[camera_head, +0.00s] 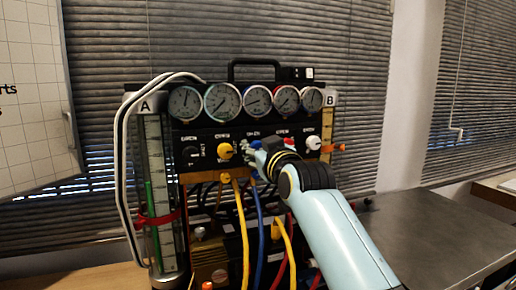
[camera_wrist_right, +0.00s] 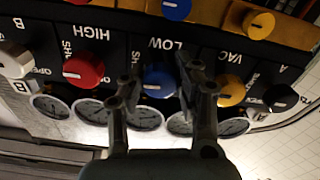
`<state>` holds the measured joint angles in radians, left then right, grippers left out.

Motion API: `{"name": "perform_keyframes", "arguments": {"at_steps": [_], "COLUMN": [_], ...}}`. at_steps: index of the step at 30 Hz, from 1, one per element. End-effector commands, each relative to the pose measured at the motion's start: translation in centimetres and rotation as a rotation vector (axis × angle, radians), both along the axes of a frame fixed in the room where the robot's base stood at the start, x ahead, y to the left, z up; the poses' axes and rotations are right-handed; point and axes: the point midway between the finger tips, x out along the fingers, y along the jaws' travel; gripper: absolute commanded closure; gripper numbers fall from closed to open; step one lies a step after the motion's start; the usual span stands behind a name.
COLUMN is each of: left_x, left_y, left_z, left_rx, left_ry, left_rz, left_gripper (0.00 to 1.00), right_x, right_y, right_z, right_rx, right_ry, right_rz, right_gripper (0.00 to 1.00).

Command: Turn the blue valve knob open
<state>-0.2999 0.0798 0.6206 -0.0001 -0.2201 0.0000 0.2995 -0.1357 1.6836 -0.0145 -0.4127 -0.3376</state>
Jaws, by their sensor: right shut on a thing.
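The blue valve knob (camera_wrist_right: 158,82) sits on the black front panel, below the word LOW in the upside-down right wrist view. My right gripper (camera_wrist_right: 158,75) has one finger on each side of the knob and is shut on it. In the head view, my right gripper (camera_head: 255,150) reaches the middle of the panel from the lower right and mostly hides the blue knob. Which way the knob is turned is hard to read. My left gripper is not in view.
A yellow knob (camera_head: 225,151) and a red knob (camera_wrist_right: 83,70) flank the blue one closely. A black knob (camera_head: 190,153) and a white knob (camera_head: 313,142) sit farther out. Round gauges (camera_head: 222,102) line the top; hoses (camera_head: 259,240) hang below. A grey tabletop (camera_head: 440,235) lies at right.

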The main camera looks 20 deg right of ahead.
Motion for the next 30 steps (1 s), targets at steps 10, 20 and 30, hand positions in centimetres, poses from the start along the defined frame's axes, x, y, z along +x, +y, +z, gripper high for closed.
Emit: {"name": "perform_keyframes", "arguments": {"at_steps": [10,20,30], "left_x": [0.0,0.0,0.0], "left_y": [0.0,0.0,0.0], "left_z": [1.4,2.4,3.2], "left_rx": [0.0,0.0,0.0], "left_ry": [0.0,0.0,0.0], "left_rz": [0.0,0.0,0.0], "left_gripper": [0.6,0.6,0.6], "right_x": [0.0,0.0,0.0], "right_y": [0.0,0.0,0.0], "right_z": [0.1,0.0,0.0], "right_rx": [-0.261,-0.575,-0.898], "right_ry": [-0.007,-0.018,-0.028], "right_rz": [0.0,0.0,0.001], "right_gripper": [1.0,1.0,1.0]}}
